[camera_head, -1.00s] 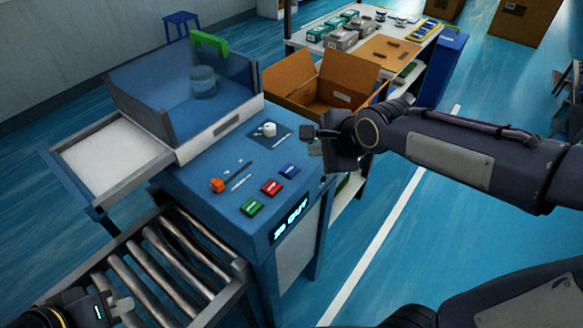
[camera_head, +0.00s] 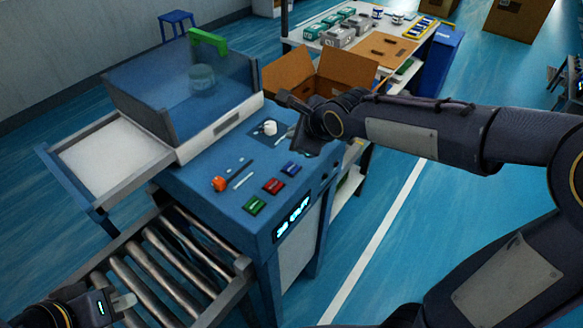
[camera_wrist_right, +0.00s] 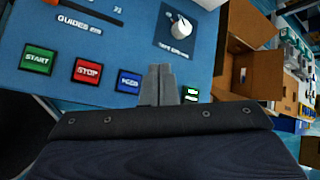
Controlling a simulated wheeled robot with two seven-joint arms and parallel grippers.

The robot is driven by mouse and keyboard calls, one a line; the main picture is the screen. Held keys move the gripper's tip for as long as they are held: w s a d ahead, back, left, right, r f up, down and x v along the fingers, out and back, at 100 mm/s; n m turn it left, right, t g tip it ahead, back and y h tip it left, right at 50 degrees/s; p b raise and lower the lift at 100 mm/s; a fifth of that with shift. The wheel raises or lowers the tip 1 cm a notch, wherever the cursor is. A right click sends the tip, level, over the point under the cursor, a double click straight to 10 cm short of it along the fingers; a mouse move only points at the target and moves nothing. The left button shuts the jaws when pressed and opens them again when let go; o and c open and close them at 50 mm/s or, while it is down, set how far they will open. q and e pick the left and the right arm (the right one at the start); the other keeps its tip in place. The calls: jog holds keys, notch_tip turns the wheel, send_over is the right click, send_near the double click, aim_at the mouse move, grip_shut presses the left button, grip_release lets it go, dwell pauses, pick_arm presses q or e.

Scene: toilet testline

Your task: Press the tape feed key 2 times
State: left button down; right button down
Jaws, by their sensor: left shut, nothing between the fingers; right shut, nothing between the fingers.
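The machine's control panel (camera_head: 215,165) carries a row of green, red and blue keys. The blue key (camera_head: 290,170), whose small label seems to read FEED, also shows in the right wrist view (camera_wrist_right: 129,82), left of my fingertips. My right gripper (camera_head: 283,97) is shut and empty, raised above the panel's right end near the white knob (camera_head: 270,128). In the right wrist view its fingertips (camera_wrist_right: 158,82) point over the panel between the blue key and a small green-lit item (camera_wrist_right: 190,95), apart from the blue key. My left gripper (camera_head: 124,302) is shut and empty, low at the left.
The green START key (camera_wrist_right: 38,60) and red STOP key (camera_wrist_right: 87,72) sit left of the blue key. An orange knob (camera_head: 219,184) stands on the panel. A roller conveyor (camera_head: 150,265) lies in front; an open cardboard box (camera_head: 345,75) is behind my right gripper.

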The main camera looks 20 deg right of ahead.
jog(key=b, duration=0.5)
send_over(295, 170)
notch_tip(295, 170, down, 7)
jog(key=shift+f, duration=0.15)
jog(key=shift+f+b, duration=0.45)
jog(key=shift+b, duration=0.1)
dwell(1.2)
jog(key=shift+f+b, duration=0.4)
jog(key=shift+b, duration=0.25)
jog(key=shift+f+b, duration=0.4)
jog(key=shift+b, duration=0.15)
dwell(0.3)
dwell(0.4)
jog(key=shift+r+p, duration=0.4)
jog(key=shift+r, duration=0.4)
jog(key=shift+r+p, duration=1.65)
jog(key=shift+r, duration=0.85)
